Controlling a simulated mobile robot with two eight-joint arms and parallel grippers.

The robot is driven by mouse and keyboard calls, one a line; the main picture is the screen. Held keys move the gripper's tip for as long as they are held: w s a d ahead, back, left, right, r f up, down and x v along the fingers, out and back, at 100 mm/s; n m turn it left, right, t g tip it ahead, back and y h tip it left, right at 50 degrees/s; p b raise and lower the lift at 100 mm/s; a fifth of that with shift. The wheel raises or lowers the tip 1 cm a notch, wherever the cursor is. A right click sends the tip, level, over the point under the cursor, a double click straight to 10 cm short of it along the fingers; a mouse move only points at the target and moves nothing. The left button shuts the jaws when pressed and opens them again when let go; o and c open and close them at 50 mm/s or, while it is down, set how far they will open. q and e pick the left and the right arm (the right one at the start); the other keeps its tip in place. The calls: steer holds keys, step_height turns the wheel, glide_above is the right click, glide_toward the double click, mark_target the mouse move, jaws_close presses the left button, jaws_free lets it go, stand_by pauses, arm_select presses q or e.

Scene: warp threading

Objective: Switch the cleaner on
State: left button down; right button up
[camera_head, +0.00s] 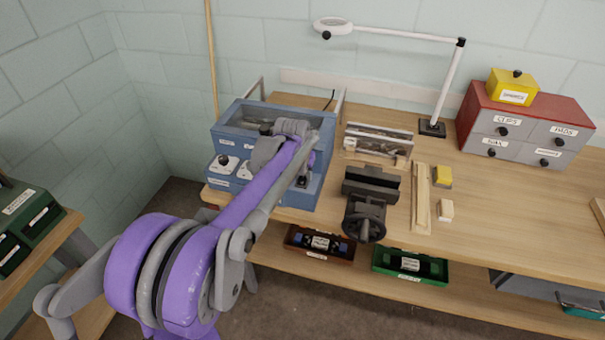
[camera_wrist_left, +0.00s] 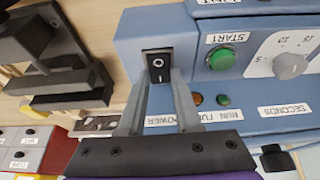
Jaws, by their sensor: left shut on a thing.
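The cleaner (camera_head: 228,140) is a blue box with a tank top, at the back left of the bench. In the left wrist view its blue front panel (camera_wrist_left: 215,28) shows a black rocker power switch (camera_wrist_left: 158,62) marked O and I, a green START button (camera_wrist_left: 221,59), a grey SECONDS dial (camera_wrist_left: 290,65) and two small dark lamps. My left gripper (camera_head: 303,178) is at the right part of the cleaner's front. In the wrist view its fingers (camera_wrist_left: 160,84) are shut on the sides of the power switch. My arm hides part of the panel in the head view. My right gripper is not in view.
A dark vise (camera_head: 368,190) stands close right of the cleaner. A clear-fronted rack (camera_head: 378,142), a magnifier lamp (camera_head: 432,128) and a red-topped drawer cabinet (camera_head: 525,130) are farther right. Two trays sit on the lower shelf. The bench's right front is mostly clear.

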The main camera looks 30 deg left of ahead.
arm_select(q)
steer(key=shift+w+g, duration=0.4)
steer(key=shift+g, duration=0.5)
steer(key=shift+a+g+h, duration=0.1)
steer(key=shift+g+h, duration=0.3)
steer(key=shift+g, duration=0.2)
steer(key=c, duration=0.6)
jaws_free()
